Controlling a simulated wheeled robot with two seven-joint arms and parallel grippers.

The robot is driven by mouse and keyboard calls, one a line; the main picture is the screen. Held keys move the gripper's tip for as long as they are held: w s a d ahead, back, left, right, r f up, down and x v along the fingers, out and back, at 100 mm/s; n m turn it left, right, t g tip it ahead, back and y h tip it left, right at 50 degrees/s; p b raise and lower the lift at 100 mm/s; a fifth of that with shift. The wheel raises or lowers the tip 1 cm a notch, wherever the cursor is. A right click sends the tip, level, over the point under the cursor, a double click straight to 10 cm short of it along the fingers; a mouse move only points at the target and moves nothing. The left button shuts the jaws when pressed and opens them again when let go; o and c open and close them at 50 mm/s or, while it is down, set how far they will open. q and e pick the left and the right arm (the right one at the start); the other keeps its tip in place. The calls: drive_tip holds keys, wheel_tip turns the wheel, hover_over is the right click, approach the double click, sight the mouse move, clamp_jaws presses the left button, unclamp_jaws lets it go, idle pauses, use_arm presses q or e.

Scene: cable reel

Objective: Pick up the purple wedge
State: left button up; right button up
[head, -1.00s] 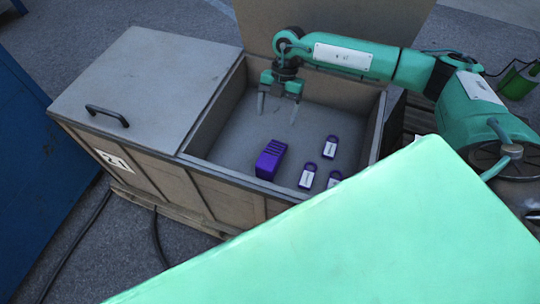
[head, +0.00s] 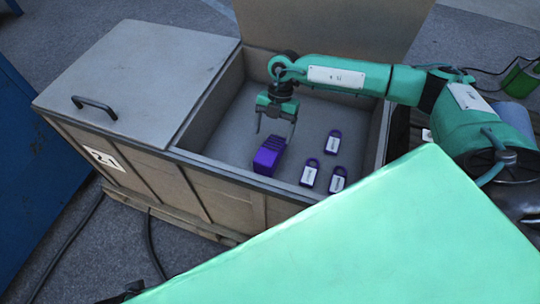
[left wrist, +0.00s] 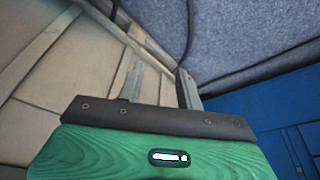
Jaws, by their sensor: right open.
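The purple wedge (head: 268,157) is a small ribbed block on the floor of the open crate, near its front wall. My right gripper (head: 275,136) points down into the crate with its fingers apart. Its fingertips are just behind and above the wedge in the head view, and the right finger overlaps the wedge's top edge. Whether they touch it I cannot tell. My left gripper (left wrist: 159,82) shows in the left wrist view with its two fingers apart and nothing between them, beside the crate's wooden side.
Several purple padlock-shaped tags (head: 310,172) with white labels lie right of the wedge. The wooden crate (head: 218,195) has walls around them and a closed grey lid (head: 140,75) with a black handle at left. A blue panel (head: 35,170) stands at far left.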

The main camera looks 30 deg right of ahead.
sight(271, 148)
drive_tip(key=x, duration=0.9)
drive_tip(key=shift+d+f+b, duration=0.1)
drive_tip(key=shift+f+b, duration=0.05)
drive_tip(key=shift+b, duration=0.2)
drive_tip(key=shift+f, duration=0.15)
use_arm(q)
drive_tip(key=shift+v, duration=0.8)
use_arm(e)
drive_tip(key=c, duration=1.5)
